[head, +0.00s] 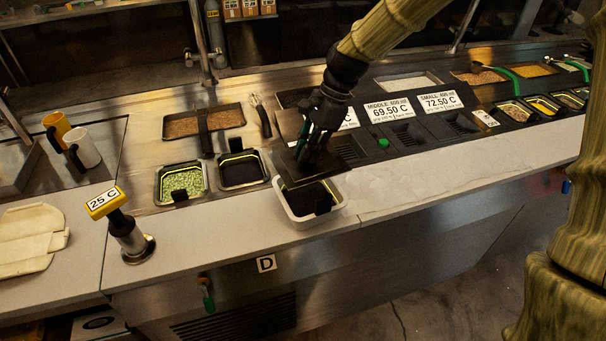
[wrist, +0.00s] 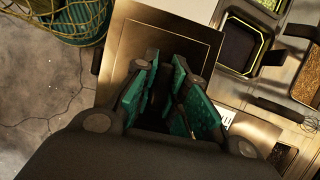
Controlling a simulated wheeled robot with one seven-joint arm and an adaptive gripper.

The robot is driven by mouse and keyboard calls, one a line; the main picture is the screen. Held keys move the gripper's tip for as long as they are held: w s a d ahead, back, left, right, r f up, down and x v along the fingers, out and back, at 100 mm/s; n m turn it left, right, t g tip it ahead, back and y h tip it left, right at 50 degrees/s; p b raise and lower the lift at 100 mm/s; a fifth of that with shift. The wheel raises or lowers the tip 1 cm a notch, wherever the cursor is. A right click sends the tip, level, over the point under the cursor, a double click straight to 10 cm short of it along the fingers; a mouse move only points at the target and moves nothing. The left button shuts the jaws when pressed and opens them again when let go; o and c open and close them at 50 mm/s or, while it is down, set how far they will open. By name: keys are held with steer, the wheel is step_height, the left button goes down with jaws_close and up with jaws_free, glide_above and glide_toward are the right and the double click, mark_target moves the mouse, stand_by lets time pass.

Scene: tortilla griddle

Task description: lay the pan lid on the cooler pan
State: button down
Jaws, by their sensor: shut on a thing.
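My gripper (head: 312,148) is shut on the pan lid (head: 291,175), a dark, flat, square plate. In the wrist view the lid (wrist: 165,48) lies beyond the teal finger pads (wrist: 168,100), and the grip point is hidden. In the head view the lid overlaps the back of a white tub (head: 335,212) at the counter's front edge; its height above it is unclear. Signs read MIDDLE 69.50 C (head: 389,109) and SMALL 72.50 C (head: 440,101); a third sign (head: 349,119) is partly hidden by my arm. I cannot tell which pan is the cooler one.
A green-filled pan (head: 181,182) and a dark pan (head: 242,171) sit left of the tub. A yellow 25 C display (head: 106,202) stands on the front counter. Two mugs (head: 84,150) stand at left. The pale counter to the right (head: 430,178) is clear.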

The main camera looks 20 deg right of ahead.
mark_target(311, 167)
steer(key=shift+s+d+f+p, duration=0.2)
steer(key=shift+s+f+p, duration=0.3)
steer(key=shift+s+f, duration=0.7)
step_height(311, 167, down, 6)
steer(key=w+p, duration=0.1)
steer(key=shift+f, duration=0.2)
steer(key=c, duration=1.5)
jaws_free()
steer(key=shift+w+a+f, duration=0.1)
steer(key=shift+w+f, duration=0.1)
steer(key=shift+w, duration=0.05)
steer(key=shift+o, duration=0.3)
steer(key=shift+s, duration=0.1)
steer(key=shift+r, duration=0.15)
